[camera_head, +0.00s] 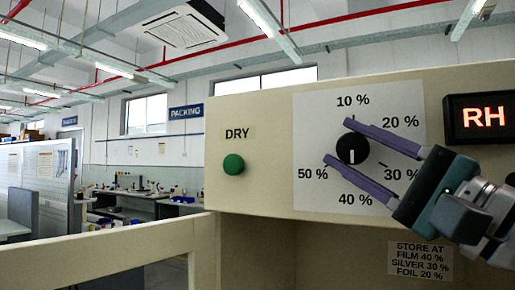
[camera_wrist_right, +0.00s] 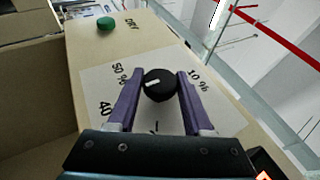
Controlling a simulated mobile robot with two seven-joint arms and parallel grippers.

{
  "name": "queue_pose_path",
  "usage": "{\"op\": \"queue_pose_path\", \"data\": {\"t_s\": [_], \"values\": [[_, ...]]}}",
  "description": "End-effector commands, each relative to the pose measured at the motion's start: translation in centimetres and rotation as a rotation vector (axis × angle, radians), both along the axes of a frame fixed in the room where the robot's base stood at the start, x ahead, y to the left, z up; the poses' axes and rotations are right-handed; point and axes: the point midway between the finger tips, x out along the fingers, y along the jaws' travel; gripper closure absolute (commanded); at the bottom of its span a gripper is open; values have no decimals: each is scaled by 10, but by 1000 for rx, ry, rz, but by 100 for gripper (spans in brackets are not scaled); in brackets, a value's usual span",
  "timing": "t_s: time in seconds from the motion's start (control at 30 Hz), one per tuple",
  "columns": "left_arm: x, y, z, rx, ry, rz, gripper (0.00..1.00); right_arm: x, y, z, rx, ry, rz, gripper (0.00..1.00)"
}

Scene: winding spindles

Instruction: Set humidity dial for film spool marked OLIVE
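The humidity dial is a black knob (camera_head: 352,148) on a white scale plate (camera_head: 312,118) marked 10 % to 50 %. Its white mark points straight down, toward 40 %. My right gripper (camera_head: 335,140) has its two purple fingers on either side of the knob, with hardly any gap showing. The right wrist view shows the knob (camera_wrist_right: 160,86) between the fingertips (camera_wrist_right: 160,73); whether they press on it I cannot tell. A sign (camera_head: 420,262) reads "STORE AT FILM 40 % SILVER 30 % FOIL 20 %". No spool marked OLIVE shows. My left gripper is out of view.
A green button (camera_head: 233,164) under a DRY label sits left of the plate on the beige panel (camera_head: 265,110). A lit red RH display (camera_head: 482,117) is at the right. The opening below the panel is empty where it shows. Benches stand far behind at left.

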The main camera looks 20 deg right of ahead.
Motion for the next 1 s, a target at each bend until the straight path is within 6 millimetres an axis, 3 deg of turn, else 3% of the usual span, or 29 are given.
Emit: {"op": "queue_pose_path", "data": {"t_s": [0.23, 0.57, 1.0], "values": [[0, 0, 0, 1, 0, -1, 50, 0, 0, 0, 0, -1, 0, 22], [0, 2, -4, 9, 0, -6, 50, -4, -1, -3, 1, -1, -1, 22], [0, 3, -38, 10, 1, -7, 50, -60, -16, -38, -1, 5, 0, 22]]}}
